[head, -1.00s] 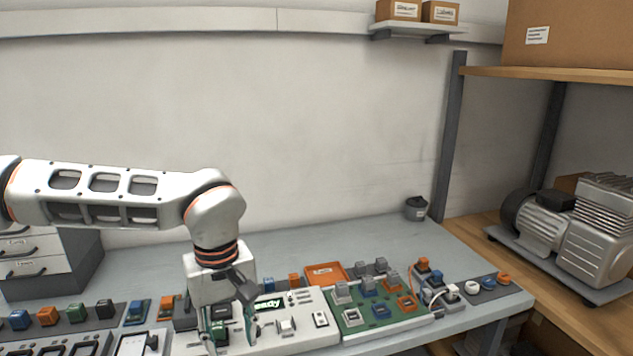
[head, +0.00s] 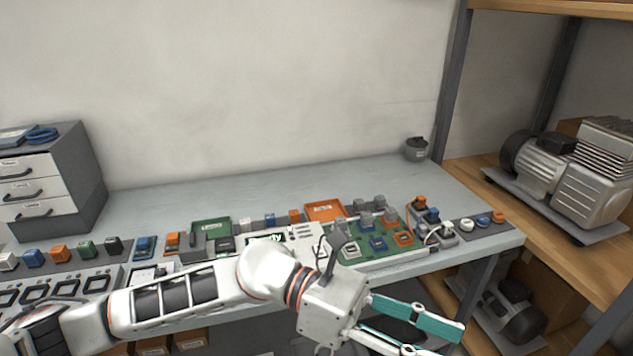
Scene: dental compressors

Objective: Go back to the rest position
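My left arm reaches in from the lower left, in front of the bench. My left gripper (head: 446,342) is at the bottom, right of centre, in front of the bench's front edge. Its two teal-padded fingers point right, with a gap between them and nothing held. The lower finger is partly cut off by the picture's edge. My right gripper is not in view.
The grey bench (head: 280,186) carries a green board (head: 362,254) with several modules, an orange tray (head: 325,211), a green tray (head: 211,229) and a dark pot (head: 416,150). A drawer unit (head: 40,186) stands left. A compressor (head: 560,180) sits on the wooden shelf at right.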

